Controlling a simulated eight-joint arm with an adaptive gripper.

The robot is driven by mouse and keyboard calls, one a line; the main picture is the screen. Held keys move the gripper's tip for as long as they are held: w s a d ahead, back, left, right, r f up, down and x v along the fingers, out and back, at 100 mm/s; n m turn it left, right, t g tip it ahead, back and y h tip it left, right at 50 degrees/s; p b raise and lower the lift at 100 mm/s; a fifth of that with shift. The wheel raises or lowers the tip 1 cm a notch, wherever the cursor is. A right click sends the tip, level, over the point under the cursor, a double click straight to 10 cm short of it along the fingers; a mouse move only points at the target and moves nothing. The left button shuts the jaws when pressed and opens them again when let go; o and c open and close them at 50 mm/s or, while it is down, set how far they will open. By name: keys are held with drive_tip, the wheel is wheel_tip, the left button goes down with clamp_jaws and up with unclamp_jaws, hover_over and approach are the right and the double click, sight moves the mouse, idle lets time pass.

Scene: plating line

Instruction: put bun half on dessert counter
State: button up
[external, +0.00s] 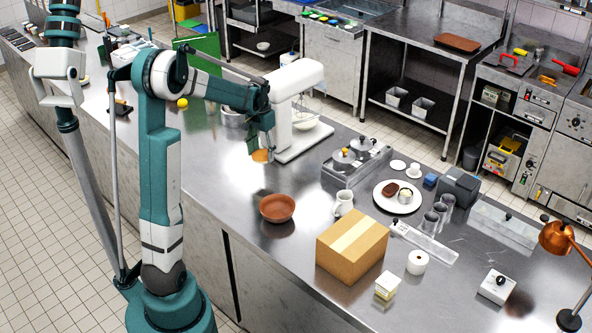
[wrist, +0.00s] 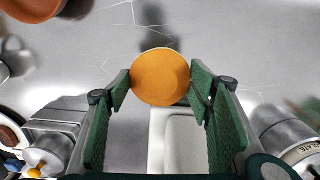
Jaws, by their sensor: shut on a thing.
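The bun half (wrist: 160,78) is a round, orange-brown disc in the wrist view, between the two green fingers of my gripper (wrist: 160,82). The gripper is shut on it, one finger at each side. In the external view the bun half (external: 261,156) shows small below my gripper (external: 260,147), held above the steel counter (external: 225,190), just left of the white mixer. No label shows which stretch of counter is the dessert counter.
The white stand mixer (external: 296,100) stands close to my gripper. A brown bowl (external: 277,208), a cardboard box (external: 352,245), a white jug (external: 343,203) and a dessert plate (external: 398,206) stand to the right. Bare steel lies between the mixer and the bowl.

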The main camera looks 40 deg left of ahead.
drive_tip(key=s+a+r+p, duration=0.1)
drive_tip(key=s+a+r, duration=0.1)
drive_tip(key=a, duration=1)
drive_tip(key=p, duration=1)
hover_over(209, 132)
drive_tip(key=f, duration=0.1)
drive_tip(key=shift+s+d+f+m, duration=0.1)
drive_tip(key=shift+s+m, duration=0.1)
drive_tip(key=shift+m, duration=0.1)
drive_tip(key=shift+f, duration=0.1)
drive_tip(key=shift+f+p, duration=0.3)
drive_tip(key=shift+f, duration=2.75)
drive_tip(key=shift+f, duration=0.15)
drive_tip(key=shift+f, duration=1.7)
drive_tip(key=shift+f, duration=0.15)
